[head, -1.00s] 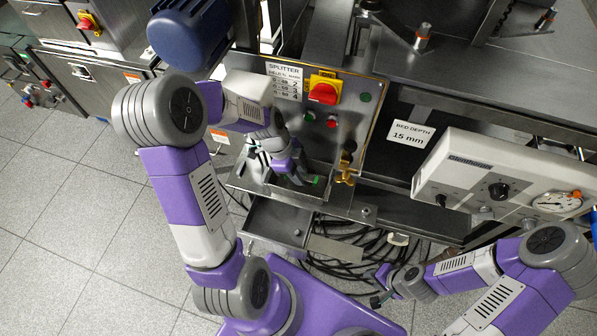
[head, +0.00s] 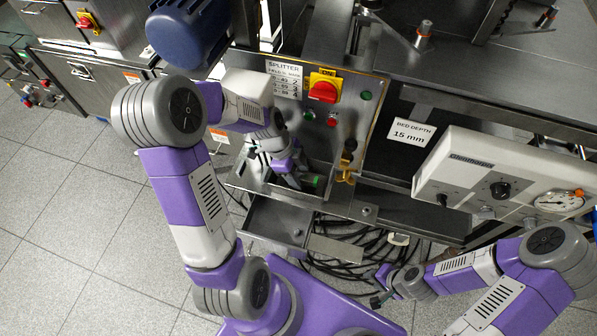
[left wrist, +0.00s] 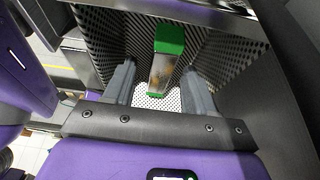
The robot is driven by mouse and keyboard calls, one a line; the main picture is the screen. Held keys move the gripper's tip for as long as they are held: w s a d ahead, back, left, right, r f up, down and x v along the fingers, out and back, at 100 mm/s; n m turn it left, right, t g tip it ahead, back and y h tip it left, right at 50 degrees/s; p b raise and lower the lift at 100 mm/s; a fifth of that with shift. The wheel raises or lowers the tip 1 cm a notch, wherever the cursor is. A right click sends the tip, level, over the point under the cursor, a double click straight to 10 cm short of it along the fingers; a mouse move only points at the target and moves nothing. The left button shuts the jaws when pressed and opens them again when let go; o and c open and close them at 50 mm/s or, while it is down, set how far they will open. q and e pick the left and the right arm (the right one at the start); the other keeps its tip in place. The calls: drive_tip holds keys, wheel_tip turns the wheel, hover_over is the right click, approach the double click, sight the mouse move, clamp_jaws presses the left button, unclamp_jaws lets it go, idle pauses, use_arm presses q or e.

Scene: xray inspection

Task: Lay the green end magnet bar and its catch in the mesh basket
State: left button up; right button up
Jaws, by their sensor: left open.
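The magnet bar (left wrist: 162,70) has green ends and a silvery middle with brownish matter on it, probably the catch. In the left wrist view it lies within the perforated walls of the mesh basket (left wrist: 225,50), its near end over the pale mesh floor. My left gripper (left wrist: 160,92) is open, one finger on each side of the bar, with gaps visible. In the head view a green end (head: 314,181) shows beside my left gripper (head: 297,180); the rest is hidden. My right gripper (head: 379,288) is low in the head view, away from the basket; its opening is unclear.
The splitter panel (head: 318,115) with a red knob (head: 323,92) stands just behind my left gripper. A brass clamp (head: 346,170) is to its right. An open metal drawer or tray (head: 275,222) is below, beside black cables (head: 350,255). A gauge box (head: 500,185) stands right.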

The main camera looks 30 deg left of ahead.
use_arm(q)
drive_tip(key=p+v, duration=0.1)
drive_tip(key=v, duration=0.6)
drive_tip(key=shift+a+r, duration=0.15)
drive_tip(key=shift+r, duration=0.1)
idle(0.3)
